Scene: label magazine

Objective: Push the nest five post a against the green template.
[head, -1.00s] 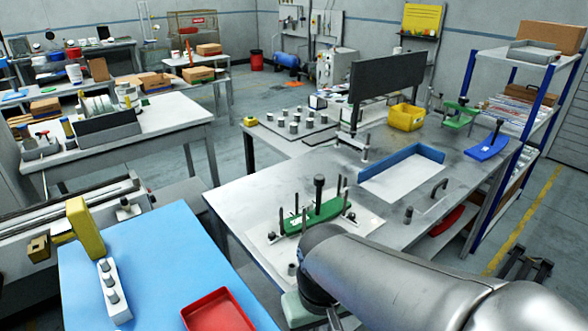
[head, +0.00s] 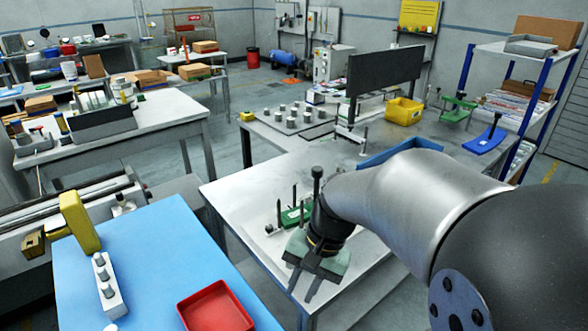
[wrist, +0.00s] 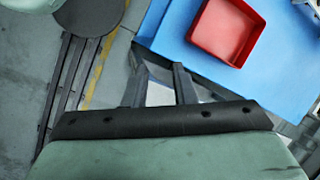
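The green template (head: 289,217) lies on the near metal table. Its right part is hidden behind my arm. Thin upright posts stand around it: one post (head: 279,214) at its left front and another post (head: 295,196) behind it. A taller dark-knobbed post (head: 317,181) rises at the back. I cannot tell which is nest five post a. My gripper (head: 301,294) hangs in front of the template, near the table's front edge, apart from the posts. In the wrist view my gripper (wrist: 160,85) has its two fingers apart with nothing held between them; no template or post shows there.
A blue-topped table (head: 150,250) with a red tray (head: 216,306), a yellow block (head: 80,222) and a white knobbed bar (head: 108,288) stands to the left. A blue-edged fixture (head: 400,147) and a yellow bin (head: 405,112) are further back. The metal table's left part is bare.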

